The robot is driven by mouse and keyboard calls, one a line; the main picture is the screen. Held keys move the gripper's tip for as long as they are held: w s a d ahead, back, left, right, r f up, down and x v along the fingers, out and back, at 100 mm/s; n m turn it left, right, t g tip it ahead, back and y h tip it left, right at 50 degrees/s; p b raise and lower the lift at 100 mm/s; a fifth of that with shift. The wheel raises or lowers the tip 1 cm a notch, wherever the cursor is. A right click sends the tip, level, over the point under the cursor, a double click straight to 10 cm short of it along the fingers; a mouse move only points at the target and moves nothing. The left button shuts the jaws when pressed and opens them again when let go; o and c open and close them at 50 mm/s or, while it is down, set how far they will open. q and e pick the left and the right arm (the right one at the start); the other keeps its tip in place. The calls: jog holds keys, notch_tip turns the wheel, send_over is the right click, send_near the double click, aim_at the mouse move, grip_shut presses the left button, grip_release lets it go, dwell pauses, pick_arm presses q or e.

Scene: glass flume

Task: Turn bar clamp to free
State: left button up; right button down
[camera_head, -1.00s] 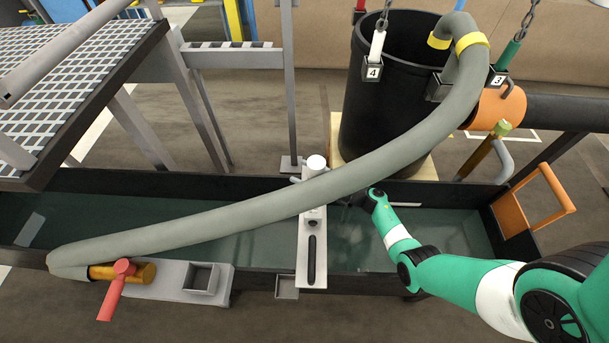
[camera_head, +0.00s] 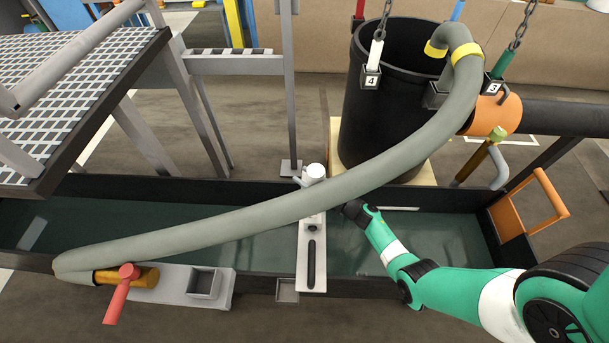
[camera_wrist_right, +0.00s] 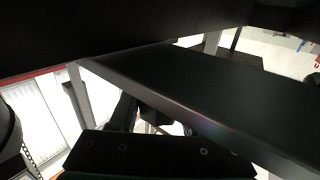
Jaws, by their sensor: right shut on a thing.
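A pale bar (camera_head: 311,250) lies across the flume, with a white upright cylinder (camera_head: 314,172) at its far end and a dark slot in its near part. The grey hose crosses over the bar and hides its middle, so the bar clamp's grip part is not clear. My right gripper (camera_head: 344,208) is just right of the bar, at the hose's lower edge. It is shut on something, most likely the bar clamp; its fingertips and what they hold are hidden. The right wrist view shows the dark gripper body (camera_wrist_right: 155,152) below a large dark slab. My left gripper is out of view.
The thick grey hose (camera_head: 215,218) runs from the black barrel (camera_head: 378,115) to a brass fitting with a red handle (camera_head: 121,293). An orange frame (camera_head: 532,205) stands at the flume's right end. Dark flume walls (camera_head: 420,190) border the water.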

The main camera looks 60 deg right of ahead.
jog(key=m+h+b, duration=0.1)
jog(key=h, duration=0.1)
jog(key=shift+d+m+g+h, duration=0.15)
jog(key=shift+m+g+h, duration=0.15)
jog(key=shift+m+h, duration=0.1)
jog(key=shift+s+d+m+h, duration=0.1)
jog(key=shift+d+m+h, duration=0.05)
jog(key=shift+m+h, duration=0.2)
jog(key=shift+c, duration=1.9)
grip_release()
jog(key=p+v, duration=0.5)
jog(key=v, duration=0.6)
jog(key=shift+s+r, duration=0.15)
jog(key=shift+s, duration=0.15)
